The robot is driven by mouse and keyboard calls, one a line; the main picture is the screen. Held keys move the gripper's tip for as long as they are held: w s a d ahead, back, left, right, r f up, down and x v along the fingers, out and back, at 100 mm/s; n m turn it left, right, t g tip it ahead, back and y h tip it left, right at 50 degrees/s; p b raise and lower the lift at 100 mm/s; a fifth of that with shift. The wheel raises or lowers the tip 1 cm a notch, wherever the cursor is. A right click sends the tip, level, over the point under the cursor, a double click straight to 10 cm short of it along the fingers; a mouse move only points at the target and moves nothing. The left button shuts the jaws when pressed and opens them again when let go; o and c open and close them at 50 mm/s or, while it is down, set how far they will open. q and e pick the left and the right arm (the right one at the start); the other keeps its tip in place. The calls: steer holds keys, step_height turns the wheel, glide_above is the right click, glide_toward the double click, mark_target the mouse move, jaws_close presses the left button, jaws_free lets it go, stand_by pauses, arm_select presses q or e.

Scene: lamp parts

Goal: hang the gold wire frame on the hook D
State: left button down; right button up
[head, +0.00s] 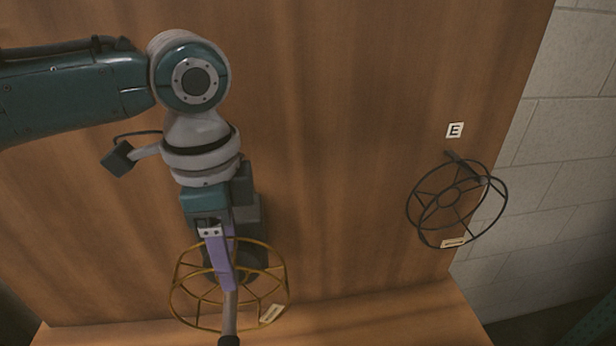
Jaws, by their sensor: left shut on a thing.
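The gold wire frame (272,313) is a round, open wire ring with spokes and a small pale tag, low in the head view left of centre. My left gripper (226,286), with purple fingers, points down over its middle and is shut on it. A brownish rod with a dark tip runs down from the fingertips across the near rim; I cannot tell what it belongs to. Hook D and its label do not show; my left arm covers part of the panel. My right gripper is not in view.
A dark wire frame (453,243) hangs at the right on a dark hook under the label E (455,130). The wooden panel (340,130) between the two frames is bare. A wooden ledge (400,322) runs along the bottom, and a pale block wall (560,150) stands at right.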

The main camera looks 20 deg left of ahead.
arm_select(q)
steer(key=shift+s+d+r, duration=0.1)
steer(key=shift+s, duration=0.05)
steer(key=shift+s+d+p, duration=0.35)
steer(key=shift+s+p, duration=0.2)
steer(key=shift+p, duration=0.2)
steer(key=shift+s+d+p, duration=0.35)
steer(key=shift+s+p, duration=0.2)
steer(key=shift+p, duration=0.15)
steer(key=shift+s+d+p, duration=0.45)
steer(key=shift+s+p, duration=0.25)
steer(key=shift+s+d+p, duration=0.4)
steer(key=shift+s+p, duration=0.25)
steer(key=shift+s, duration=0.05)
steer(key=s+d+p, duration=0.4)
steer(key=s+p, duration=0.1)
steer(key=s, duration=0.2)
steer(key=shift+s+d, duration=0.25)
steer(key=shift+d, duration=0.05)
stand_by(0.5)
